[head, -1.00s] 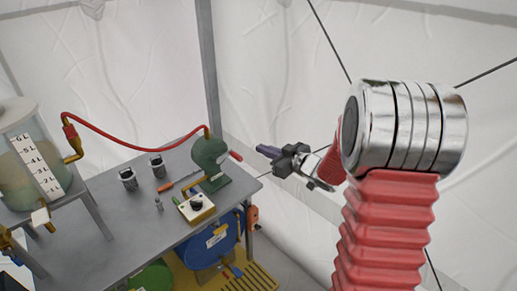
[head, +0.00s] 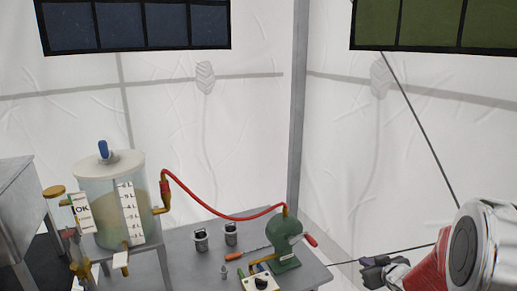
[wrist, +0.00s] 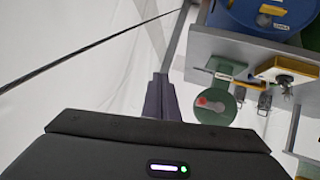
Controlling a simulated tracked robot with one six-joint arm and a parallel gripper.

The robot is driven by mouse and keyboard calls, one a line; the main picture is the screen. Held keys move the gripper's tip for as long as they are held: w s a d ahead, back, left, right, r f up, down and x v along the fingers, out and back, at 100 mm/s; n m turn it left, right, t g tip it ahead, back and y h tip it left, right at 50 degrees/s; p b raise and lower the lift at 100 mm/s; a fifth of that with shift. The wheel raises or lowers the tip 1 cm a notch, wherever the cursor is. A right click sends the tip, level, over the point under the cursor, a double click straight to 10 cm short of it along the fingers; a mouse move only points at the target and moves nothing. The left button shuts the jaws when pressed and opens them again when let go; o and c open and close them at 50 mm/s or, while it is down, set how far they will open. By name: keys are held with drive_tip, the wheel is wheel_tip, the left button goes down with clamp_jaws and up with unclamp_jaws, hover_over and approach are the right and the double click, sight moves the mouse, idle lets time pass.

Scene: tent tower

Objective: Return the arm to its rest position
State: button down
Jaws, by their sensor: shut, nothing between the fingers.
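My gripper (head: 374,264) shows at the lower right of the head view, to the right of the table and apart from the green pump. In the wrist view its two purple fingers (wrist: 162,98) are together with nothing between them. My arm, with a chrome joint (head: 490,245) and red sleeve, fills the lower right corner of the head view and is partly cut off by the frame.
A grey table (head: 190,262) bears a green pump (head: 284,238), two metal cups (head: 201,240) and a screwdriver. A clear tank (head: 105,200) stands at left, joined to the pump by a red hose (head: 215,212). White tent walls (head: 210,130) and a grey pole (head: 298,110) stand behind.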

drive_tip(key=s+r+m+g+h, duration=0.35)
drive_tip(key=s+g, duration=0.35)
drive_tip(key=s, duration=1)
drive_tip(key=s+a+r+y, duration=0.1)
drive_tip(key=s+a+r, duration=0.4)
drive_tip(key=s+a, duration=0.2)
drive_tip(key=s+a+r+t+y, duration=0.1)
drive_tip(key=s+a+r, duration=0.5)
drive_tip(key=a, duration=0.6)
drive_tip(key=shift+s+r+y, duration=0.3)
drive_tip(key=shift+s+y, duration=0.15)
drive_tip(key=shift+s, duration=0.65)
drive_tip(key=c, duration=2.5)
unclamp_jaws()
drive_tip(key=shift+d, duration=0.1)
